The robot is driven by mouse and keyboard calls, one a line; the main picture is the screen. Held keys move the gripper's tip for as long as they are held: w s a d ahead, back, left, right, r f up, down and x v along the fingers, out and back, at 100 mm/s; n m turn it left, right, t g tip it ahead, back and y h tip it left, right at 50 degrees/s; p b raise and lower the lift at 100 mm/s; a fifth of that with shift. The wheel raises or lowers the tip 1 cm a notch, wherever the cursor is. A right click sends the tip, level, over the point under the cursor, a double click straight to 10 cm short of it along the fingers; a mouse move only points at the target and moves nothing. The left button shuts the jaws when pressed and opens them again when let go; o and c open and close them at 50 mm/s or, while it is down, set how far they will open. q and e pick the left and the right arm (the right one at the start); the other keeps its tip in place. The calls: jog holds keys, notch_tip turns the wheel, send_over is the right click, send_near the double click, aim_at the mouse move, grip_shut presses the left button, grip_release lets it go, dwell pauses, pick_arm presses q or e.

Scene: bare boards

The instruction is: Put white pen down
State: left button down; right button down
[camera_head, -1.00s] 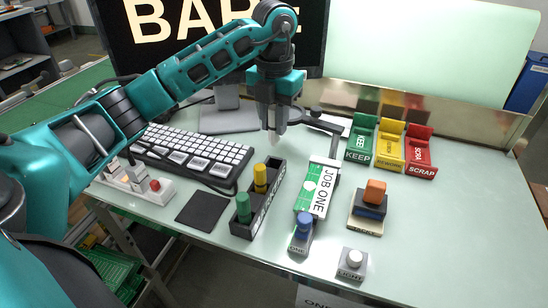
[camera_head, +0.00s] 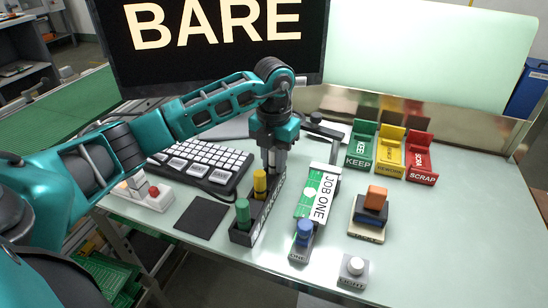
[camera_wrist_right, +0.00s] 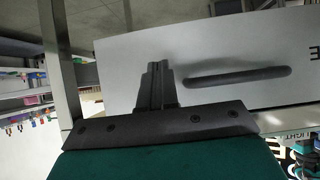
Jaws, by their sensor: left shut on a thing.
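The black pen rack (camera_head: 263,214) stands on the bench in the head view. A green pen (camera_head: 242,213) stands upright in its near end and a yellow pen (camera_head: 260,183) in its middle. My left gripper (camera_head: 274,165) points down at the rack's far end, just behind the yellow pen, and is shut on the white pen. The pen is almost wholly hidden by the fingers and rack, so I cannot tell whether its tip touches the slot floor. My right gripper (camera_wrist_right: 156,82) is shut and empty in the right wrist view, away from the rack.
A keyboard (camera_head: 205,165) and a dark mat (camera_head: 202,217) lie left of the rack. The JOB ONE board (camera_head: 306,206), a blue-knobbed block (camera_head: 303,240) and stacked blocks (camera_head: 370,215) stand to its right. Green, yellow and red bins (camera_head: 420,160) are further back. The bench's right side is clear.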

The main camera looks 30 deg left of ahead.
pick_arm(q)
jog(key=c, duration=0.9)
grip_release()
jog(key=shift+c, duration=0.2)
jog(key=shift+r, duration=0.35)
notch_tip(320, 180, up, 12)
jog(key=shift+f+p, duration=0.2)
jog(key=shift+p, duration=0.3)
pick_arm(e)
jog(key=shift+s+d+r, duration=0.1)
jog(key=shift+d, duration=0.2)
jog(key=shift+a, duration=0.1)
